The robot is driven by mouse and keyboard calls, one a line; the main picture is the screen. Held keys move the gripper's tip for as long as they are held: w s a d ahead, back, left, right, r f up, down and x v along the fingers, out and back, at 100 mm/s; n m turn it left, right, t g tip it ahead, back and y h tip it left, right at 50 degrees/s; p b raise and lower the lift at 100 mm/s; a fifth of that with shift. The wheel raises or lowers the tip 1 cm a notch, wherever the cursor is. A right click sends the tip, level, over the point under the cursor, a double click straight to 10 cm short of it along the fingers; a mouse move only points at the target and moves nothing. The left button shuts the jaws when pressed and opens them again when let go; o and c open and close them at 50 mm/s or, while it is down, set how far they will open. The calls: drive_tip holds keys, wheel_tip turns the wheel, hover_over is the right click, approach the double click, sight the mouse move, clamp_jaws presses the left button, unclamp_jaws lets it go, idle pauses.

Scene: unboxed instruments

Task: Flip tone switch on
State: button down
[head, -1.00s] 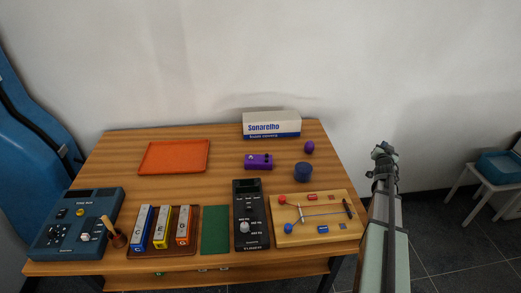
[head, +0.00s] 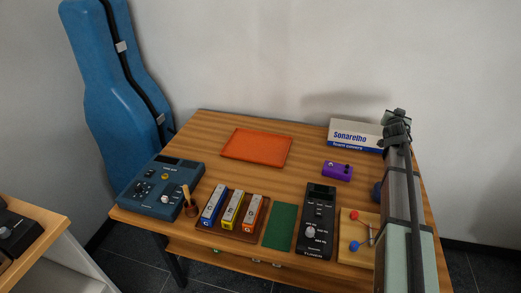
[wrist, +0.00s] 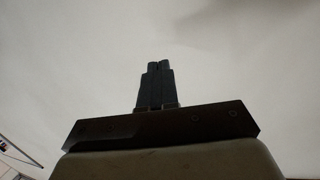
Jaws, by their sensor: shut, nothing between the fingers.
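A blue control box (head: 160,188) with a dark display, a yellow button and several knobs sits at the table's left front. A black box (head: 317,222) with a display, small controls, a pale knob and Hz markings sits at the right front. I cannot tell which small control is the tone switch. My gripper (head: 398,114) is raised at the right, near the Sonarelho box and well away from both devices. In the wrist view my gripper (wrist: 159,66) is shut and empty against a pale wall.
On the wooden table are an orange tray (head: 256,146), lettered bars (head: 232,210), a wooden mallet (head: 188,203), a green mat (head: 280,226), a purple box (head: 337,170), and a white-and-blue Sonarelho box (head: 355,134). My arm partly hides a wooden board (head: 352,250). A blue instrument case (head: 110,80) stands behind left.

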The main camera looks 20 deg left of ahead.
drive_tip(key=a+f+n+g+y, duration=0.2)
drive_tip(key=a+n+g, duration=0.1)
drive_tip(key=a, duration=1.6)
drive_tip(key=a+f+n+g+y, duration=0.1)
drive_tip(key=a+n+g+y, duration=0.2)
drive_tip(key=a, duration=1.7)
drive_tip(key=s+a+n+g, duration=0.25)
drive_tip(key=s+a, duration=0.25)
drive_tip(key=a, duration=0.6)
drive_tip(key=s+a+n+g, duration=0.2)
drive_tip(key=s+a+n, duration=0.25)
drive_tip(key=a, duration=0.55)
wheel_tip(320, 180, up, 5)
drive_tip(key=n+g+h, duration=0.2)
drive_tip(key=n+g, duration=0.5)
drive_tip(key=n, duration=0.2)
hover_over(147, 175)
drive_tip(key=w, duration=0.2)
drive_tip(key=shift+w+r, duration=0.1)
drive_tip(key=f, duration=0.4)
drive_tip(key=s+f, duration=0.1)
drive_tip(key=f, duration=0.9)
drive_tip(key=shift+s, duration=0.3)
